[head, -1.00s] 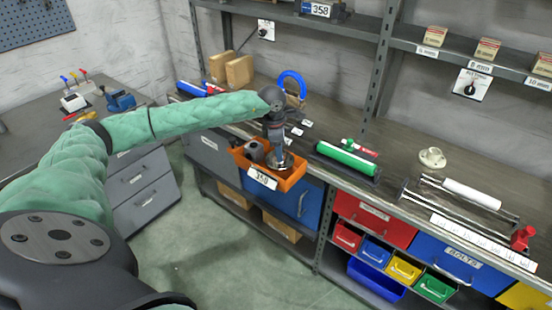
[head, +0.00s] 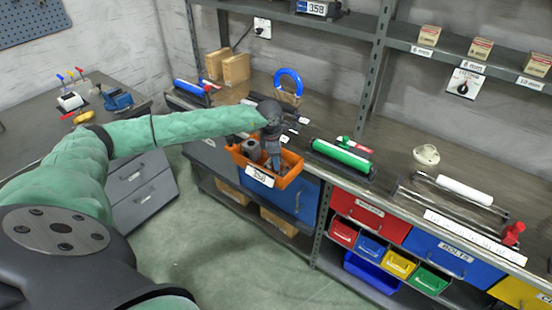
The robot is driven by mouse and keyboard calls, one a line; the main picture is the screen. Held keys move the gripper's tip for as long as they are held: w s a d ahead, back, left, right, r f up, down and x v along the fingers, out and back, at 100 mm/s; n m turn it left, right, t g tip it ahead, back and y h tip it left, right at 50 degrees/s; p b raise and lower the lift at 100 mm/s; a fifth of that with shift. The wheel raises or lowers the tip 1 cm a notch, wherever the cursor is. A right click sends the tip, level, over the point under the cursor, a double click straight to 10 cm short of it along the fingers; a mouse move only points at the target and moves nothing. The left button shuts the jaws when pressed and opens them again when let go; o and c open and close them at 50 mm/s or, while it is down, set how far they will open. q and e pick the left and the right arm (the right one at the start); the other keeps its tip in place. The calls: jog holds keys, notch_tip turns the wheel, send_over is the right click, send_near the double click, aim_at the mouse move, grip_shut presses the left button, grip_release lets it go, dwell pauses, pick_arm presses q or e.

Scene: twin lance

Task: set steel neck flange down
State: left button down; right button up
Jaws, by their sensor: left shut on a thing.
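My left gripper (head: 272,158) reaches down into the orange bin (head: 288,181) on the bench's front edge. It is shut on the steel neck flange, which is mostly hidden by the gripper and the bin wall. I cannot tell whether the flange touches the bin floor. A dark grey round part (head: 251,149) sits in the bin's left side, beside the gripper. My right gripper is not in view.
A pale flange (head: 426,155) stands on the bench at right. Wooden blocks (head: 235,69) are at back left. The bench between roller and pale flange is clear.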

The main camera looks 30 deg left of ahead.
pick_arm(q)
jog(key=shift+f, duration=0.1)
jog(key=c, duration=0.8)
grip_release()
